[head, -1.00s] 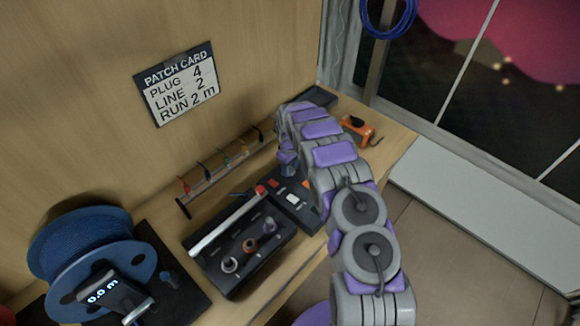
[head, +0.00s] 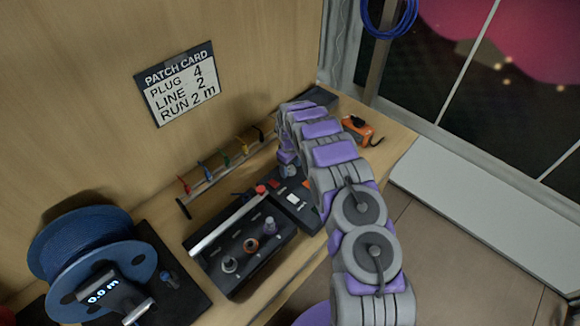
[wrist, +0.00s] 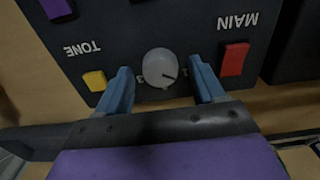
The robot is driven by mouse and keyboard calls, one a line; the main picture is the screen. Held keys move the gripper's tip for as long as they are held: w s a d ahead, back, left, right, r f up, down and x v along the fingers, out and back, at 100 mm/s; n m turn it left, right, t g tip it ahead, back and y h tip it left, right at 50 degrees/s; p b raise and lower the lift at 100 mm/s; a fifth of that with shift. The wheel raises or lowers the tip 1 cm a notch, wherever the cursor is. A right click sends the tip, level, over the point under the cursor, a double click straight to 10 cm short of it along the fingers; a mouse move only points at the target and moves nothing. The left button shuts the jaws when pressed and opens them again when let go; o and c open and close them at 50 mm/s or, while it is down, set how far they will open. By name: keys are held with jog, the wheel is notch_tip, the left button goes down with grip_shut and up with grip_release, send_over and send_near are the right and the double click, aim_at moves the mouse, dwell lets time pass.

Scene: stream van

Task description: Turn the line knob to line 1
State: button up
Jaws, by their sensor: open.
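The line knob (wrist: 160,65) is a pale, rounded knob on a dark panel (wrist: 125,30) in the wrist view. A dark pointer mark on it aims toward the picture's lower right, and small marks, partly hidden, flank it. My gripper (wrist: 160,74) is open, with one blue finger on each side of the knob and a gap showing on both sides. In the head view my arm hides the knob and most of the gripper; the panel (head: 297,205) shows beside the arm. The patch card (head: 178,84) on the wall reads plug 4, line 2, run 2 m.
A yellow switch (wrist: 95,80) marked TONE and a red switch (wrist: 234,59) marked MAIN flank the fingers. In the head view, a black box (head: 225,280) with several plugs, a blue cable reel (head: 85,232) and an orange tool (head: 357,130) share the bench.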

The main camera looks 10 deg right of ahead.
aim_at(290, 169)
notch_tip(290, 169, up, 17)
jog(key=shift+p, duration=0.35)
dwell(0.4)
jog(key=s+d+r+m+b, duration=0.1)
jog(key=s+r+m+b, duration=0.1)
jog(key=s+r, duration=0.7)
jog(key=s+d+r+m+b, duration=0.15)
jog(key=s+r, duration=0.45)
jog(key=s, duration=0.8)
jog(key=s+a+f+m+g+b, duration=0.1)
jog(key=s+m, duration=0.1)
jog(key=s, duration=1.3)
jog(key=s+a+f+m+b, duration=0.1)
jog(key=s+f+m+b, duration=0.1)
jog(key=s, duration=1.2)
jog(key=shift+s+a+g, duration=0.2)
jog(key=shift+s+g, duration=0.2)
